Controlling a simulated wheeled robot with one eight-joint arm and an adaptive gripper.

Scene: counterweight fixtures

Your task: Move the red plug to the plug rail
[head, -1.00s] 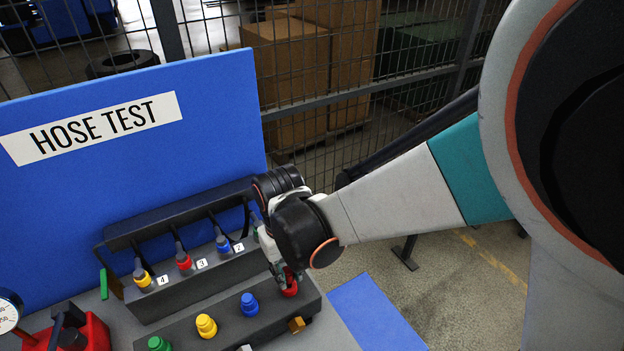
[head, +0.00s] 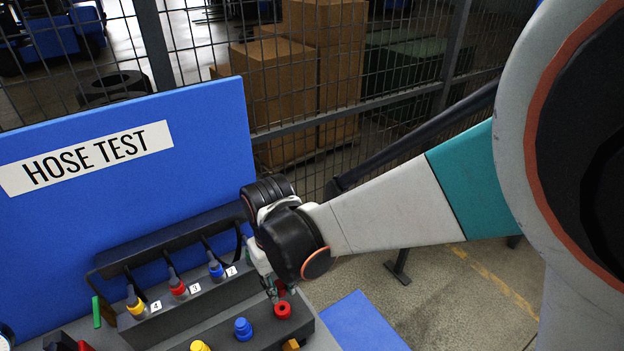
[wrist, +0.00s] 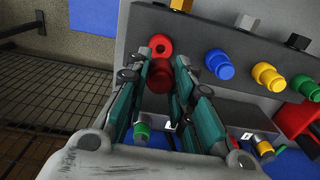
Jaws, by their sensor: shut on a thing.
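The red plug (wrist: 159,76) is a short dark-red cylinder between my gripper's fingertips (wrist: 160,82) in the wrist view. My gripper is shut on it. In the head view my gripper (head: 274,291) covers most of the red plug, which shows as a small red patch just behind a red ring. That red ring (head: 282,310), with a dark centre, sits on the grey plug rail (head: 262,325). The ring also shows in the wrist view (wrist: 160,45), beside the plug; the plug appears clear of it. The rail also carries a blue plug (head: 243,329) and a yellow plug (head: 200,346).
Behind the rail, a grey block (head: 195,304) holds yellow, red and blue hose connectors with number labels. A green connector (wrist: 142,131) shows below my fingers. The blue HOSE TEST panel (head: 120,215) stands behind. A blue mat (head: 364,325) lies at right.

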